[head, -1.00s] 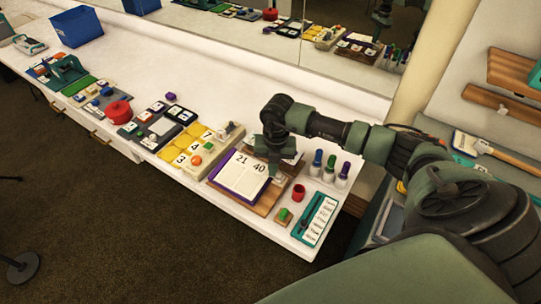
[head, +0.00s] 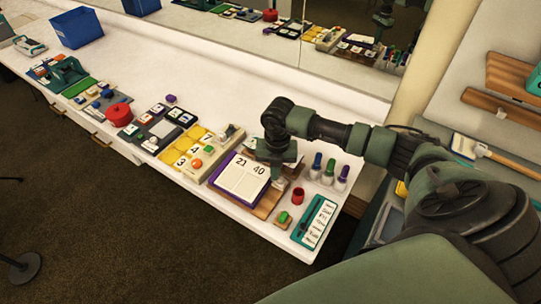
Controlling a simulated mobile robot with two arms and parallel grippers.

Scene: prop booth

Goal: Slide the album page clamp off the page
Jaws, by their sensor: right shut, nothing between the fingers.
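The album (head: 237,189) lies open on a wooden board (head: 267,205) near the table's right end. It has a purple cover and a pale page marked 21 and 40. My right gripper (head: 277,176) points down at the page's right edge, close to the 40. It is shut with nothing between its fingers. A small pale piece shows just below the fingertips, but I cannot tell whether it is the page clamp. The gripper and wrist hide part of the album's right side. My left gripper is not in view.
Several capped bottles (head: 328,172) and a red cup (head: 298,195) stand right of the album. A teal list board (head: 314,222) and a green block (head: 283,217) are near the front edge. A yellow number tray (head: 190,155) is on the left.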

